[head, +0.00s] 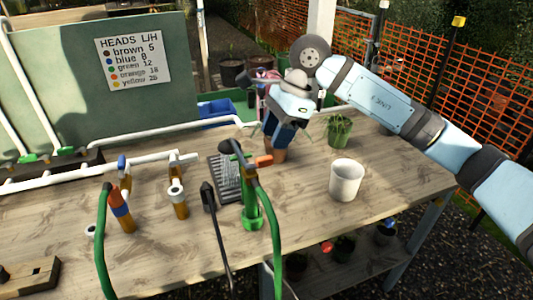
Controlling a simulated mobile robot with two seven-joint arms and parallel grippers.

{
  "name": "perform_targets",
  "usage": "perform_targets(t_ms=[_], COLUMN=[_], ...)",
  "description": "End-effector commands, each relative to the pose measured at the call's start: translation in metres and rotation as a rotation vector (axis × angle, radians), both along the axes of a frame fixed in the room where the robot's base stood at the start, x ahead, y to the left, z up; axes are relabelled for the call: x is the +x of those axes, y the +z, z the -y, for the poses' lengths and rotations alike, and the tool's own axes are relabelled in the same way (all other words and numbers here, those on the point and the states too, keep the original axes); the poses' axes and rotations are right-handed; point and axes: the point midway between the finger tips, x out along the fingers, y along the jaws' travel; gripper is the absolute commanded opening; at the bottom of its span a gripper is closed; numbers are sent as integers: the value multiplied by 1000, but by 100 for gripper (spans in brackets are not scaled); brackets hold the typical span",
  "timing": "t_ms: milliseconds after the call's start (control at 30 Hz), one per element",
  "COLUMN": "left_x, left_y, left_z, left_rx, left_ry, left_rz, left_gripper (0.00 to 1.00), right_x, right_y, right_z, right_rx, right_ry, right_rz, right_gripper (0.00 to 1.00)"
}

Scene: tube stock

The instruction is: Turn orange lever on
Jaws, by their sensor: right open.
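The orange lever (264,160) sticks out to the right from the top of a green upright fitting (252,212) on the wooden bench. A green hose curves over in front of the fitting. My right gripper (286,120) hangs above and behind the lever, to its upper right, pointing down. It is open, with nothing seen in it, and apart from the lever. A dark blue and brown object behind the gripper partly blends with its fingers. My left gripper is not in view.
A white cup (346,179) stands right of the lever, and a potted plant (339,129) behind it. A black long-handled tool (209,200) is left of the fitting. White pipes and orange-brown fittings occupy the bench's left. The bench's right end is mostly clear.

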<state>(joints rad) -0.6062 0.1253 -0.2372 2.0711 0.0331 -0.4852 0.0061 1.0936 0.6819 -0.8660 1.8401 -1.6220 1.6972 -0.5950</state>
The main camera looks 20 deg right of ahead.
Motion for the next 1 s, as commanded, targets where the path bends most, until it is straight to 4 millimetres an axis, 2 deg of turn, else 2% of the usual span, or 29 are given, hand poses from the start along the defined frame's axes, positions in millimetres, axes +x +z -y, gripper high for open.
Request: perform_targets(t_ms=[100,300,700,767,900,1000], left_x=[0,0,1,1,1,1], left_y=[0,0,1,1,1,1], left_z=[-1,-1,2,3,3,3], left_rx=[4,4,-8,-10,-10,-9], left_ry=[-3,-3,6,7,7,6], left_rz=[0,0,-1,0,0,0], left_gripper=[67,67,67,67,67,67], right_x=[-1,0,0,0,0,0], right_y=[-22,-45,-52,-52,-52,-52], right_z=[-10,-19,-22,-22,-22,-22], right_rx=[1,0,1,1,0,0], right_ry=[1,-1,-1,-1,-1,-1], right_rz=[-3,-1,0,0,0,0], right_gripper=[45,45,45,33,1,0])
